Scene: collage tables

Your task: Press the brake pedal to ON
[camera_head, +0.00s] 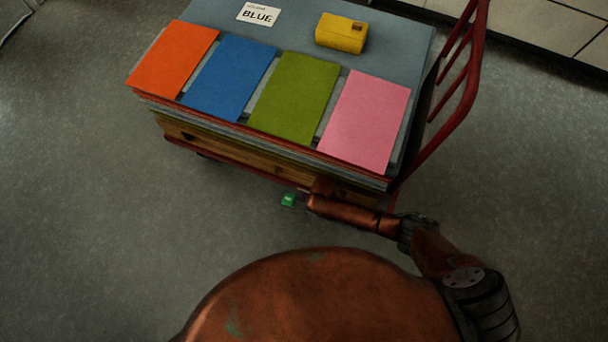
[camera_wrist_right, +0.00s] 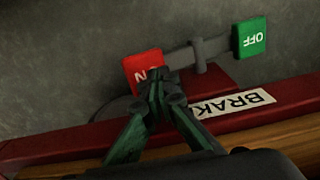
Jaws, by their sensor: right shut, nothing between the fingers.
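The brake pedal is a rocker on a grey bar (camera_wrist_right: 190,54) at the cart's lower edge. Its red ON pad (camera_wrist_right: 138,68) is at one end and its green OFF pad (camera_wrist_right: 250,39) at the other. The green pad also shows in the head view (camera_head: 288,200), below the cart's near side. My right gripper (camera_wrist_right: 163,80) is shut and empty, its fingertips over the near edge of the red pad, covering part of its lettering. Whether they touch it, I cannot tell. In the head view the right arm reaches to the cart's side. My left gripper is not in view.
A white BRAKE label (camera_wrist_right: 233,104) is on the red cart frame beside the pedal. The cart (camera_head: 415,65) carries orange, blue, green and pink sheets, a yellow box (camera_head: 341,33) and a BLUE card (camera_head: 258,15). Its red handle (camera_head: 457,105) rises at right. Open floor lies left.

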